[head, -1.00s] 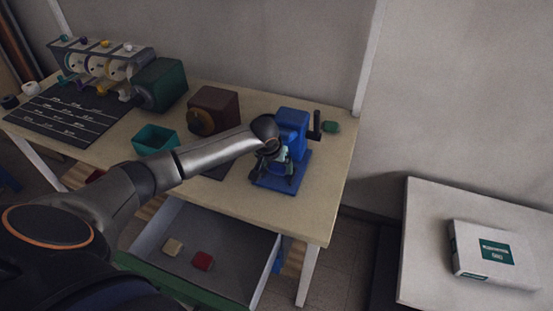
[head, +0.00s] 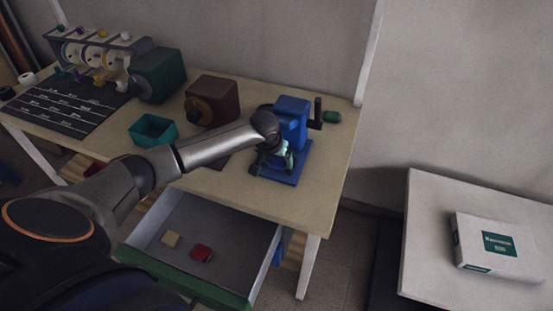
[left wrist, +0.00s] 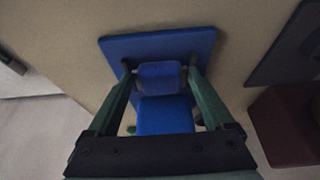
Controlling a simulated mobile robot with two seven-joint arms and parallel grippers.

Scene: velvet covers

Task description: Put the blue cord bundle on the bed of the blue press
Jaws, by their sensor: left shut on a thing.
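The blue press (head: 291,122) stands at the right end of the table, with its flat blue bed (head: 292,178) in front of its body. My left gripper (head: 271,162) is over the bed, and the arm hides part of it in the head view. In the left wrist view, the left gripper (left wrist: 160,72) is shut on the blue cord bundle (left wrist: 158,76), a blue block-like shape between the fingertips. The bed (left wrist: 150,46) lies beyond it. I cannot tell whether the bundle touches the bed. My right gripper is not in view.
A dark red box-shaped machine (head: 213,100) and a teal tray (head: 153,131) stand left of the press on the table (head: 265,207). An open drawer (head: 165,222) below holds a beige and a red block. A white side table (head: 425,230) with a box is at right.

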